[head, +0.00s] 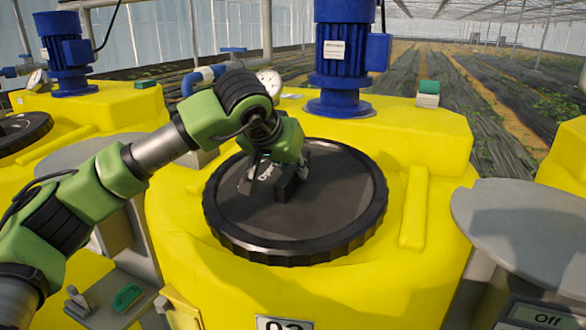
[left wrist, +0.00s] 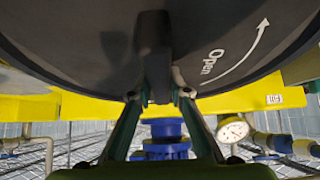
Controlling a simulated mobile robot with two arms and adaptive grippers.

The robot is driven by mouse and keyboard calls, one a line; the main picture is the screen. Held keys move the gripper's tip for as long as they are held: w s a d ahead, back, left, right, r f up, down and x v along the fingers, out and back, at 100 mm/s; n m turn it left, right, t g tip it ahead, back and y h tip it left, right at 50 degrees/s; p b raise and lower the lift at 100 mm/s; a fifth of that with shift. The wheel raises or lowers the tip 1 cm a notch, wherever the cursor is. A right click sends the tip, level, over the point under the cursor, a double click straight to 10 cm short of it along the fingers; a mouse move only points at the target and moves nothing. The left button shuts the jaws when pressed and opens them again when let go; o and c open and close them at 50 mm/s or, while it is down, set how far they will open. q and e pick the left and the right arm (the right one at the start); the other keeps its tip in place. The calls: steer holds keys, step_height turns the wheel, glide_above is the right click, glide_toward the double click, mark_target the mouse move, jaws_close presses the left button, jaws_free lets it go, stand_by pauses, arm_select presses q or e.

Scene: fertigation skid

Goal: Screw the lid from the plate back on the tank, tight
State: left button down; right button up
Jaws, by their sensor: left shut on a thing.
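The round black lid (head: 330,215) with a ribbed rim lies over the top opening of the yellow tank (head: 340,290) in the middle. It looks level; its threads are hidden. A raised grip bar (head: 285,188) crosses its middle. My left gripper (head: 293,178) reaches in from the left and is shut on this bar. In the left wrist view the two fingertips (left wrist: 158,93) press on the bar from both sides, and the lid (left wrist: 240,50) shows the word "Open" and a curved arrow. My right gripper is not in view.
A blue motor (head: 340,55) stands on the tank behind the lid, with a green and white block (head: 428,94) to its right. A pressure gauge (head: 270,82) is behind my left wrist. A bare grey round plate (head: 525,220) is at the right, above an "Off" display (head: 540,316).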

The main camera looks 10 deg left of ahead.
arm_select(q)
steer(key=shift+r, duration=0.1)
stand_by(0.7)
steer(key=c, duration=1.8)
jaws_free()
steer(key=shift+c, duration=0.2)
steer(key=shift+s, duration=0.1)
steer(key=o, duration=0.3)
steer(key=shift+f, duration=0.3)
steer(key=shift+o, duration=0.2)
steer(key=shift+r, duration=0.15)
steer(key=shift+c, duration=0.3)
jaws_close()
